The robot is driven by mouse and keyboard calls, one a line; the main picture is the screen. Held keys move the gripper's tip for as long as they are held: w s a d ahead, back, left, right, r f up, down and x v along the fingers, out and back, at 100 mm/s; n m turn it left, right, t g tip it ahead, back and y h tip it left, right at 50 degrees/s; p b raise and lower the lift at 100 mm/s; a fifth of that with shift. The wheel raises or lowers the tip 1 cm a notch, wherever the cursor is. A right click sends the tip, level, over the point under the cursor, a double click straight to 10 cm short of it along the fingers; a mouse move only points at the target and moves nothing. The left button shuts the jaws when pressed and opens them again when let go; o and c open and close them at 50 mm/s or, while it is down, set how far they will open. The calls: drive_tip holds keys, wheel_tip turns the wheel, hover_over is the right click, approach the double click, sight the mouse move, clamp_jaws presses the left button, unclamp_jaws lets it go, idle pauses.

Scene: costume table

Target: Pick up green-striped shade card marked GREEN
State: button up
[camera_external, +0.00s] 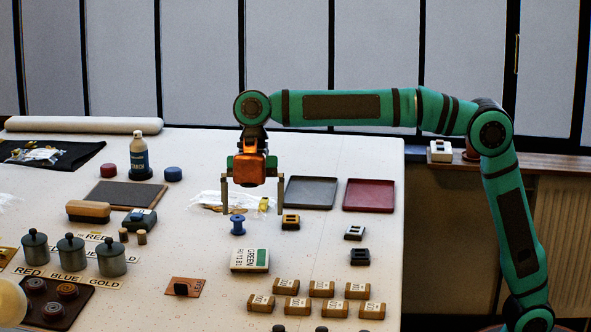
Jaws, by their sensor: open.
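The shade card (245,260) marked GREEN is white with a green stripe near its right end. It lies flat on the white table in the lower middle of the external view, and its lettering appears upside down. My gripper (252,212) points down with its two fingers spread wide and nothing between them. It hangs farther back than the card and above the table, apart from the card. Nothing covers the card.
A blue spool (238,225) stands just behind the card. Several brown blocks (298,306) lie at its front right, and a small black block (360,257) lies to its right. A brown plate (185,287) lies to its left. A dark tray (310,192) and red tray (369,195) lie behind.

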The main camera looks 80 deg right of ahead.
sight(250, 253)
drive_tip(key=x, duration=0.5)
drive_tip(key=shift+w+x, duration=0.15)
drive_tip(key=shift+x, duration=1.15)
drive_tip(key=shift+w+x, duration=0.1)
drive_tip(key=shift+x, duration=1.2)
drive_tip(key=shift+a+r, duration=0.1)
drive_tip(key=shift+a, duration=0.1)
drive_tip(key=c, duration=1.1)
